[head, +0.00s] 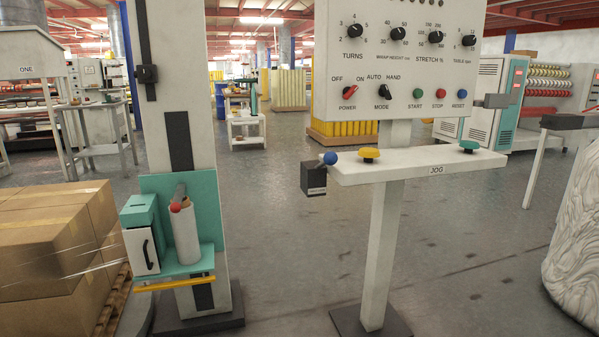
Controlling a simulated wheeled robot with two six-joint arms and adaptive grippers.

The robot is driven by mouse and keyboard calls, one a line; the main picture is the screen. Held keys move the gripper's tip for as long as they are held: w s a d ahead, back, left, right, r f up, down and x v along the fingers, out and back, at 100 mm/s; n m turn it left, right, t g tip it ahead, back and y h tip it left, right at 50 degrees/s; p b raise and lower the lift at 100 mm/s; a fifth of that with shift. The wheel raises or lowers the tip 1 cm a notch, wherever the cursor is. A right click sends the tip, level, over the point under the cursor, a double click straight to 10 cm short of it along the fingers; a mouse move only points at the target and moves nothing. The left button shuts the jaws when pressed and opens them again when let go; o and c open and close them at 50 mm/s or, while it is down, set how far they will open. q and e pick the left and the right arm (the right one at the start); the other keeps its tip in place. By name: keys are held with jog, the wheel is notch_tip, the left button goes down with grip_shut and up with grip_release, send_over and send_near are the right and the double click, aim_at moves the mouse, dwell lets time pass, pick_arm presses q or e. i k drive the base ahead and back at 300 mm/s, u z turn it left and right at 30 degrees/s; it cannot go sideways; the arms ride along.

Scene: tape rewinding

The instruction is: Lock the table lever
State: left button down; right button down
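A lever with a blue ball knob (330,158) sits at the left end of the white JOG shelf (420,166). It is joined to a small black box (314,178) with a label too small to read. Another lever with a red ball (175,207) is on the teal film carriage (205,190) on the mast. Which one is the table lever is not clearly marked, and I cannot tell whether either is locked. Neither of my grippers is in view.
A control panel (408,75) with knobs and buttons stands above the shelf, which carries a yellow button (369,153) and a green button (468,146). Stacked cartons (50,240) are at left, a wrapped load (578,240) at right. Floor between mast and post is clear.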

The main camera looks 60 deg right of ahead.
aim_at(331, 158)
jog(key=z, duration=0.5)
jog(key=i, duration=0.8)
jog(key=z, duration=0.75)
